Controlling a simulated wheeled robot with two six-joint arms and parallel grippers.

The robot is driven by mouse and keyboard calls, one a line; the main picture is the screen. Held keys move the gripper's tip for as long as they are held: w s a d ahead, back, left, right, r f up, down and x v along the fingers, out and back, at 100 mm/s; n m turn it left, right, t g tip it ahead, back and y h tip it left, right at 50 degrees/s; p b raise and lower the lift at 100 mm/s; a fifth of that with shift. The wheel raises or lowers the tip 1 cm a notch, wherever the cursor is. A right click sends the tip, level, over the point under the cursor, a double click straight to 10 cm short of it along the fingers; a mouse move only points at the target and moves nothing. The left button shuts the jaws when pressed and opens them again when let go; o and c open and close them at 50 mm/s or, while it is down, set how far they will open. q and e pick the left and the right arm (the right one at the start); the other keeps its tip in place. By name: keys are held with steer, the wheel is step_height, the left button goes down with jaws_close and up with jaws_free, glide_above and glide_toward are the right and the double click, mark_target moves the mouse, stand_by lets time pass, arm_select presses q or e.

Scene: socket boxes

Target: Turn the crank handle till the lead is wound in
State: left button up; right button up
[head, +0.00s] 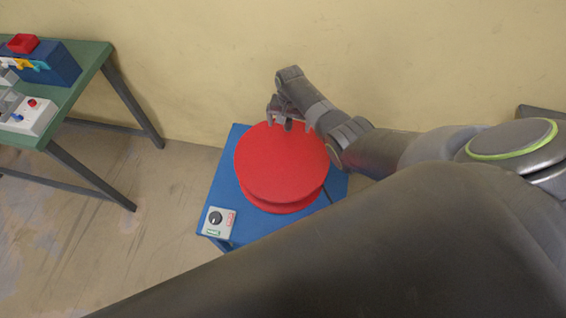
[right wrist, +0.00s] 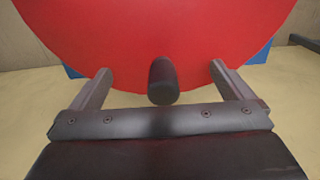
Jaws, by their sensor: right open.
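A red reel (head: 280,160) with round discs stands on a blue stand (head: 225,180) by the wall. In the right wrist view the red disc (right wrist: 160,40) fills the upper part. A dark crank handle (right wrist: 163,82) sticks out from the disc near its lower edge. My right gripper (head: 290,120) is at the far rim of the reel. In the right wrist view its two fingers (right wrist: 160,80) are open, one on each side of the handle with gaps between. The lead is not visible. My left gripper is not in view.
A grey box with a black knob (head: 221,221) sits at the front left corner of the blue stand. A green table (head: 85,60) at the left carries a blue box (head: 58,66), a red tray (head: 22,43) and a white switch box (head: 35,115). The floor between is clear.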

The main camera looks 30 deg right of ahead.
step_height(320, 180, up, 6)
steer(key=p, duration=0.5)
steer(key=shift+p, duration=0.4)
steer(key=shift+r, duration=0.95)
steer(key=shift+s+f, duration=0.1)
